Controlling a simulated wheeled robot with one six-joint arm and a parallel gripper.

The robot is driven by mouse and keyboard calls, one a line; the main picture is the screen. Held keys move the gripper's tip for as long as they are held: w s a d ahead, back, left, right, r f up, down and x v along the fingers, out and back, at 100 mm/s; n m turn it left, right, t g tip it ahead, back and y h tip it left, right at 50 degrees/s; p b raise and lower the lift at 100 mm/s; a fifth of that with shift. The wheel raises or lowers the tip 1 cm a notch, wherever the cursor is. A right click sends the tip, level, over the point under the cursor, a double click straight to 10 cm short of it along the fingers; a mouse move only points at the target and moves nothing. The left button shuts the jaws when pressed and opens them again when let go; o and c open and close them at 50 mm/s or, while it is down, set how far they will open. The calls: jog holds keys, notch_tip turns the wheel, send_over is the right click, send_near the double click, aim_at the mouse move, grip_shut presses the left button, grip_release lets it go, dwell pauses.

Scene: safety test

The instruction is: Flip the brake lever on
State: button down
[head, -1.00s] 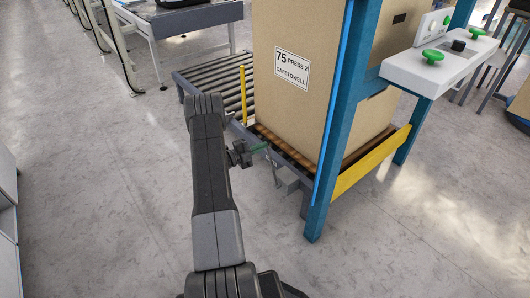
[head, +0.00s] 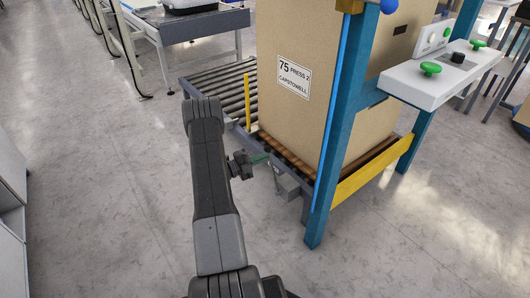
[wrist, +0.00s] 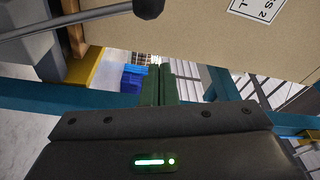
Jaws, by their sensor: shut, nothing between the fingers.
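The brake lever shows in the wrist view as a grey rod with a black ball knob (wrist: 148,8) at the top left. In the head view I cannot make out the lever itself; a small grey housing (head: 289,185) sits on the conveyor's near side. My gripper (head: 262,159) is beside the conveyor edge, just left of that housing. Its green fingers (wrist: 159,82) are together and empty, in the middle of the wrist view. The knob lies above and slightly left of the fingertips in that picture, apart from them.
A large carton (head: 300,110) stands on the roller conveyor (head: 222,88), inside a blue frame (head: 338,130) with a yellow guard (head: 368,172). A yellow post (head: 247,100) rises near my arm. A control panel with green buttons (head: 430,68) is at right.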

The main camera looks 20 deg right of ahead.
jog(key=p+v, duration=0.1)
jog(key=v, duration=0.8)
jog(key=shift+f, duration=0.3)
jog(key=w+d+b, duration=0.3)
jog(key=w+d, duration=0.3)
jog(key=d, duration=0.3)
jog(key=shift+d+f+b, duration=0.25)
jog(key=shift+d+b, duration=0.05)
jog(key=shift+d, duration=0.05)
